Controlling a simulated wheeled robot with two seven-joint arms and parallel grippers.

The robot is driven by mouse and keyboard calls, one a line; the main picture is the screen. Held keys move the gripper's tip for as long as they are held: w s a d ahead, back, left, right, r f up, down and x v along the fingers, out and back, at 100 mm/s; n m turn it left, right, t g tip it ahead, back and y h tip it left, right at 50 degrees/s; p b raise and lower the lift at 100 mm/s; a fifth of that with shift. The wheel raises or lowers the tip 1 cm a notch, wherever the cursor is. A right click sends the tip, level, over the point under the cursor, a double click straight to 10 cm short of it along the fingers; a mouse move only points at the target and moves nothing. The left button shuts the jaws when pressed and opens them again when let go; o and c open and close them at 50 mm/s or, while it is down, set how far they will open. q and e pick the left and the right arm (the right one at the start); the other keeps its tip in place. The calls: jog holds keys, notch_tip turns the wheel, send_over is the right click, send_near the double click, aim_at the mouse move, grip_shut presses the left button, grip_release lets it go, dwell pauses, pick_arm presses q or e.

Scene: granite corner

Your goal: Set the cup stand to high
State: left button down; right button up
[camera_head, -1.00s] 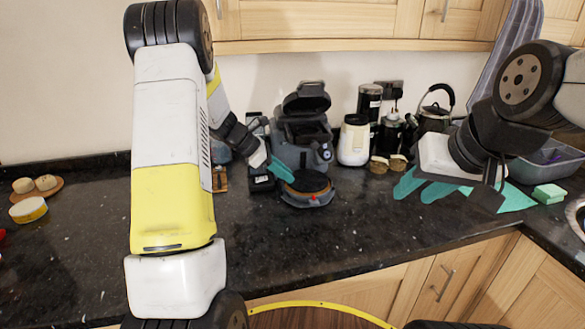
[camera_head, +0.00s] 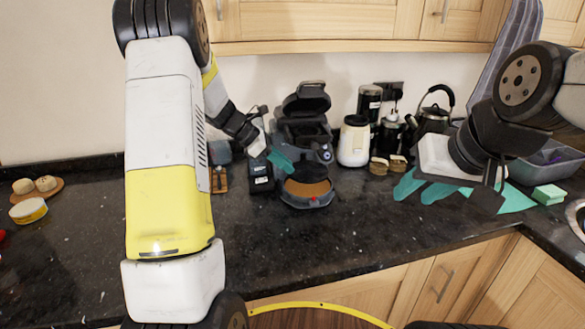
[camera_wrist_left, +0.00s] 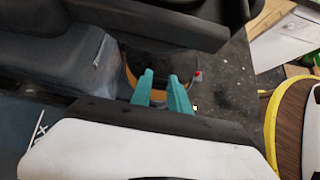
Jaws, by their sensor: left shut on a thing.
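The coffee machine (camera_head: 302,132) stands against the wall with its lid raised. The round cup stand (camera_head: 308,188) sits low at its front, with a brown-orange inside and a red mark on its front rim. My left gripper (camera_head: 287,164) reaches down from the left to the stand's back-left edge. In the left wrist view its teal fingers (camera_wrist_left: 161,76) are close together over the dark, orange-edged stand (camera_wrist_left: 183,61), shut on part of it; the held part is mostly hidden. My right gripper (camera_head: 466,187) is over the counter at the right; its jaw gap is not clear.
A black box (camera_head: 260,178) stands just left of the coffee machine. A white jar (camera_head: 353,142), a kettle (camera_head: 433,116) and small brown pots (camera_head: 379,164) are to its right. A green sponge (camera_head: 549,194) lies far right. The front counter is clear.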

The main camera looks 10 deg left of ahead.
pick_arm(q)
jog(key=shift+w+r, duration=0.1)
jog(key=shift+r, duration=0.65)
jog(key=c, duration=1.2)
grip_release()
jog(key=shift+c, duration=0.2)
jog(key=v, duration=0.8)
